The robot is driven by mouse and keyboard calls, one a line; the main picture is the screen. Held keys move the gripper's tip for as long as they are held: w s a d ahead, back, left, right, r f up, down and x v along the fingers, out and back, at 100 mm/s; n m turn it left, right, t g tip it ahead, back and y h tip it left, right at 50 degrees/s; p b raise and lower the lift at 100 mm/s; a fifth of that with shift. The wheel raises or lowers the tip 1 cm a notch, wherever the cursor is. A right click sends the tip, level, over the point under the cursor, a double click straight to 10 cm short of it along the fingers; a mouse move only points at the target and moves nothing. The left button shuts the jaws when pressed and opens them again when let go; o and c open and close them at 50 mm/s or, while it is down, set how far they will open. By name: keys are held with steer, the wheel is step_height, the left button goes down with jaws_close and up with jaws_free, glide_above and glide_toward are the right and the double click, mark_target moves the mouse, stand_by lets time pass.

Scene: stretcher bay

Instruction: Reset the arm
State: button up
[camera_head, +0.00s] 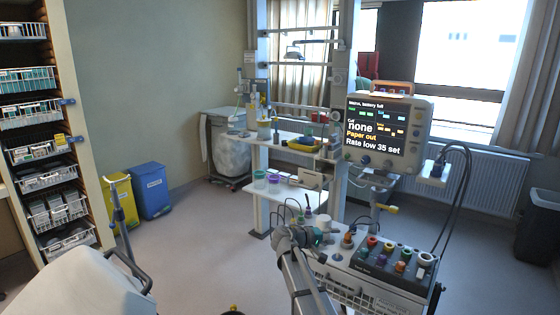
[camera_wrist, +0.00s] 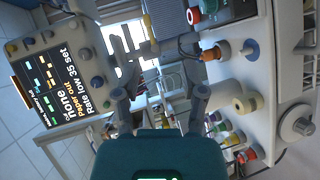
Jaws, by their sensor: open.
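My arm rises from the bottom middle of the head view, and its end with my gripper (camera_head: 291,237) is raised in front of the shelf unit, left of the rack of coloured connectors (camera_head: 385,252). In the wrist view my gripper (camera_wrist: 160,94) has its two dark fingers spread apart with nothing between them. The monitor (camera_head: 385,130) stands behind and right of the gripper. Its screen reads "none", "Paper out" and "Rate low 35 set". The wrist view shows the monitor (camera_wrist: 62,75) turned sideways at left. In the head view, the fingertips are too small to make out clearly.
A stretcher (camera_head: 75,285) fills the lower left. Yellow (camera_head: 122,203) and blue (camera_head: 151,190) bins stand by a basket rack (camera_head: 35,112). Shelves (camera_head: 285,192) hold cups and jars. Cables (camera_head: 458,190) hang at right, near a dark bin (camera_head: 538,228). Floor (camera_head: 195,240) is clear left of the gripper.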

steer(key=s+d+f+m+g+y, duration=0.1)
steer(key=s+d+f+g+y, duration=0.15)
steer(key=s+f, duration=0.4)
steer(key=s+d+f+m+g+y, duration=0.15)
steer(key=s+f+y, duration=0.25)
steer(key=s, duration=0.5)
steer(key=s+a+f+g+y, duration=0.1)
steer(key=s+a+y, duration=0.1)
steer(key=s, duration=0.4)
steer(key=s+a+f+g+y, duration=0.1)
steer(key=s+a+f+y, duration=0.1)
steer(key=s+y, duration=0.3)
steer(key=shift+s+a+f+m, duration=0.25)
steer(key=shift+s+m, duration=0.1)
steer(key=shift+s, duration=0.6)
